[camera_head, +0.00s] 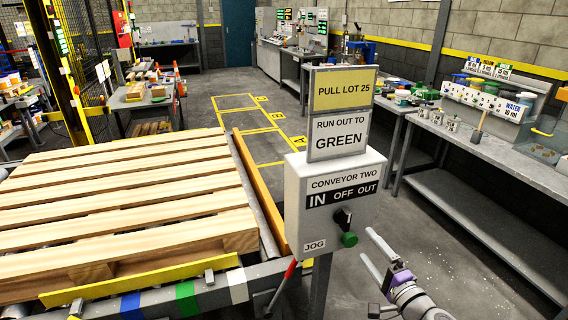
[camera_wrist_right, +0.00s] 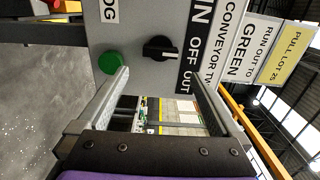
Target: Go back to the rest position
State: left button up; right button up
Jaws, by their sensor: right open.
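My right gripper (camera_head: 366,243) is open and empty, just right of the grey conveyor control box (camera_head: 300,215) in the head view. In the right wrist view, its two fingers (camera_wrist_right: 160,78) stand apart, with nothing between them but the background and the box's lower part. The box carries a black selector knob (camera_head: 342,217) under the words IN, OFF, OUT, and a green button (camera_head: 349,239) below it. The knob (camera_wrist_right: 160,48) and green button (camera_wrist_right: 110,63) show clear beyond the fingers in the wrist view. I cannot tell the knob's exact setting. My left gripper is out of view.
A wooden pallet (camera_head: 120,200) lies on the roller conveyor at left. Signs (camera_head: 340,110) reading PULL LOT 25 and RUN OUT TO GREEN stand above the box. A grey workbench (camera_head: 480,160) with pots runs along the right. Floor between box and bench is clear.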

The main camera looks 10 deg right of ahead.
jog(key=s+a+f+n+g+y+p, duration=0.1)
jog(key=s+a+f+n+g+y, duration=0.25)
jog(key=a, duration=0.55)
jog(key=s+a+f+n+g+p, duration=0.2)
jog(key=s+a+n+g, duration=0.25)
jog(key=a+n, duration=0.35)
jog(key=s+f+n+g+h+p, duration=0.2)
jog(key=s+f+n+g+h, duration=0.1)
jog(key=s, duration=0.8)
jog(key=shift+d+n+g+h, duration=0.4)
jog(key=shift+n+g+h, duration=0.4)
jog(key=shift+n+h, duration=0.35)
